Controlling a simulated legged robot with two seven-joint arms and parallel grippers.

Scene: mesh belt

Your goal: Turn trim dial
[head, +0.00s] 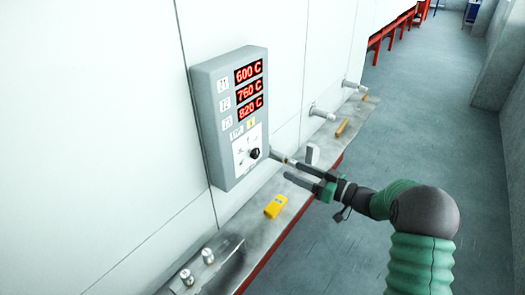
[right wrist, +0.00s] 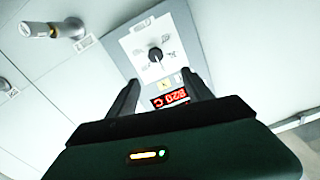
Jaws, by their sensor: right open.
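The trim dial (head: 254,153) is a small black knob low on a grey control panel (head: 211,130) on the white wall. The panel shows red readings of 600 C, 760 C and 820 C. In the right wrist view the dial (right wrist: 155,54) sits beyond the fingertips, between their directions, on a pale plate. My right gripper (head: 289,170) is open and empty, to the right of the dial and apart from it. Its two dark fingers (right wrist: 160,88) also show in the right wrist view. My left gripper is not in view.
A metal ledge (head: 240,229) runs below the panel. On it lie a yellow device (head: 276,206) and a yellow-brown block (head: 342,127). Pipe fittings (head: 322,114) stick out of the wall to the right. The grey floor (head: 420,110) on the right is clear.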

